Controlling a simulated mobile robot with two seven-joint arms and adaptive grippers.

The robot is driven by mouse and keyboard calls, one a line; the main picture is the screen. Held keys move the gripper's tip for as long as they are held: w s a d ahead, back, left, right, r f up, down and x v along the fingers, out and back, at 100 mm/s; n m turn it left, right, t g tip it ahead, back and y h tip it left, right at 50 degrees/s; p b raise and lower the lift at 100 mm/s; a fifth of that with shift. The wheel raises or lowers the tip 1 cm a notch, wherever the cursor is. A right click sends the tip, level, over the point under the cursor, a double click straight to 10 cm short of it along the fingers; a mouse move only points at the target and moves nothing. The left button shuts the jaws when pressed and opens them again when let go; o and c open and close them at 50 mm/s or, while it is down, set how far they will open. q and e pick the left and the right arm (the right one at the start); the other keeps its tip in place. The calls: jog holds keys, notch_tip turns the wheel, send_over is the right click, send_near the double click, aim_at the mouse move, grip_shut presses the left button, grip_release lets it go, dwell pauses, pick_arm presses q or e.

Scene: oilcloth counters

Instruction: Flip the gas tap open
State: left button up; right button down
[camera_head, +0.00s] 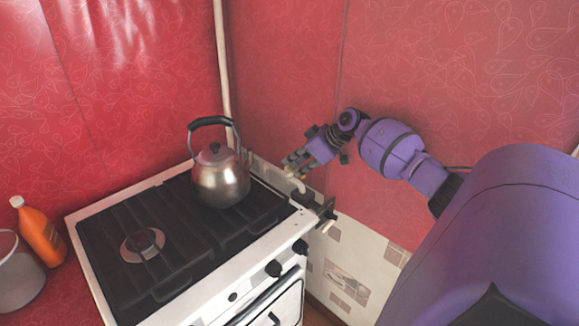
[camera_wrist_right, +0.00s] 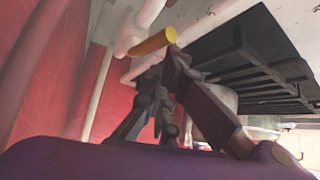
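The gas tap's yellow lever (camera_wrist_right: 153,42) sits on a white gas pipe (camera_wrist_right: 128,38) in the right wrist view. The lever points sideways across the pipe, toward the right in that view. My right gripper (camera_wrist_right: 167,62) has its fingertips drawn together just below the lever's free end; I cannot tell whether they touch it. In the head view the right gripper (camera_head: 290,165) is at the back right corner of the stove, over a short bent piece of the white pipe (camera_head: 298,184). The lever is mostly hidden there. My left gripper is out of view.
A white stove (camera_head: 185,312) with black grates stands left of the gripper. A metal kettle (camera_head: 221,182) is on its back right burner. An orange bottle (camera_head: 40,235) and a grey pot (camera_head: 17,277) stand at the left. Red walls close in behind.

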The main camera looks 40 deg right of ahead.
dwell(0.8)
notch_tip(320, 180, up, 10)
dwell(0.5)
jog(key=shift+f, duration=0.1)
dwell(0.5)
